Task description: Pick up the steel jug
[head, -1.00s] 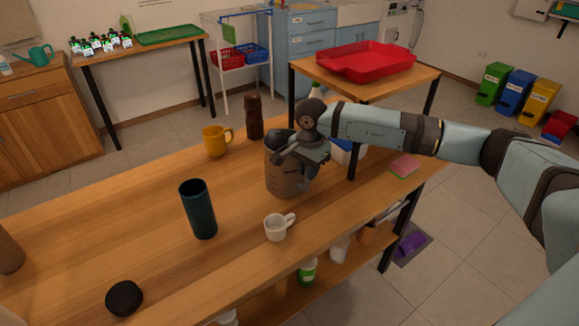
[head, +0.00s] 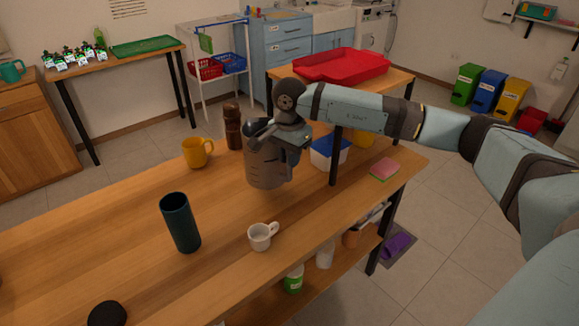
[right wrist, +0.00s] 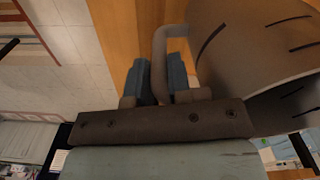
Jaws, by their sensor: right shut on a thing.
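The steel jug (head: 266,170) is grey with dark marks on its side. In the head view it hangs upright or nearly so, a little above the wooden table. My right gripper (head: 292,142) is at the jug's right side, partly covering it. In the right wrist view, the jug's curved wall (right wrist: 245,50) fills the upper right and its handle (right wrist: 160,45) runs down between the fingers of my right gripper (right wrist: 160,82), which is shut on the handle. My left gripper is not in view.
On the table (head: 110,240) stand a yellow mug (head: 197,153), a brown bottle (head: 232,128), a dark tumbler (head: 180,222) and a white cup (head: 262,237). A blue-lidded container (head: 328,152) and a pink sponge (head: 384,169) are to the right.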

